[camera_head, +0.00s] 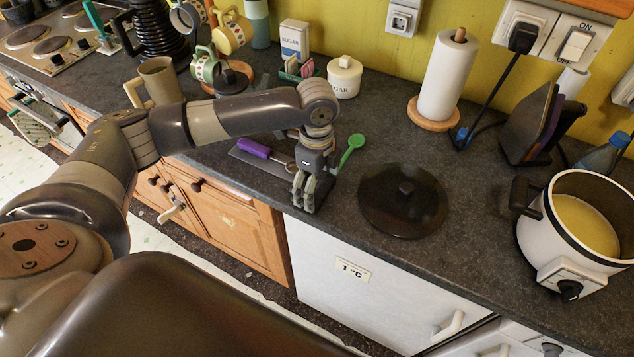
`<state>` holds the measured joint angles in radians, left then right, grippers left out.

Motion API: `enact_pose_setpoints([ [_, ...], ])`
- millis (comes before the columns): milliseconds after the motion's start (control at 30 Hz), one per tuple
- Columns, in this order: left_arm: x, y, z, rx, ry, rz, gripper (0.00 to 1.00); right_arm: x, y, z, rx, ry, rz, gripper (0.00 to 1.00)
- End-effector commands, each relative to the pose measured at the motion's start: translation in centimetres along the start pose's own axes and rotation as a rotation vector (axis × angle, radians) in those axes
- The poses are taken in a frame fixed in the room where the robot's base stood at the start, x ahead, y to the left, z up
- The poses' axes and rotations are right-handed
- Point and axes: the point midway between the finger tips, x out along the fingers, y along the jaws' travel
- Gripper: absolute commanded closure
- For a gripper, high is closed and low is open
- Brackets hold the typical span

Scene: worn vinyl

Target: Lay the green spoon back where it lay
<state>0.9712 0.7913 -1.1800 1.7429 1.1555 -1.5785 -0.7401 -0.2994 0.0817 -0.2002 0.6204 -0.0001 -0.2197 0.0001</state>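The green spoon (355,145) shows to the right of my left gripper (305,197), with its round bowl up and to the right. Its handle runs down-left to the fingers, which hide the rest of it. My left gripper points down over the front of the worktop, its fingers close together and seemingly shut on the handle. Whether the spoon touches the worktop is hard to tell. A dark flat mat (240,157) lies just left of the gripper, with a purple-handled utensil (256,148) on it. My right gripper is not in view.
A dark round lid (400,215) lies right of the gripper. A white pot (548,235) of yellow liquid stands at the right. Behind are a paper towel roll (448,80), a sugar jar (344,77) and an iron (535,125). A tan mug (160,82) stands behind my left arm.

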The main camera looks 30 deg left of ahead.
Motion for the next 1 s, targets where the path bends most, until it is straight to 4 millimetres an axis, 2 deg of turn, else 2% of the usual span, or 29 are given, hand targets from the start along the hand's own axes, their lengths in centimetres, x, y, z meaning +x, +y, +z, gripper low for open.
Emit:
enact_pose_setpoints([
  [400,0.0,0.0,0.0,0.000,0.000,0.000,0.00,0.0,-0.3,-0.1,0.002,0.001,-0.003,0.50],
  [533,-0.7,-0.1,0.0,0.000,0.001,-0.003,0.00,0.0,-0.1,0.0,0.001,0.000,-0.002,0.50],
  [667,-2.8,-0.1,0.0,0.001,0.001,-0.004,0.00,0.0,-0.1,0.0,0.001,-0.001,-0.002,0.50],
  [1000,-9.7,-0.1,0.0,0.001,0.001,-0.003,0.00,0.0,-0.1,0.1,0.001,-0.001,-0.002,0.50],
])
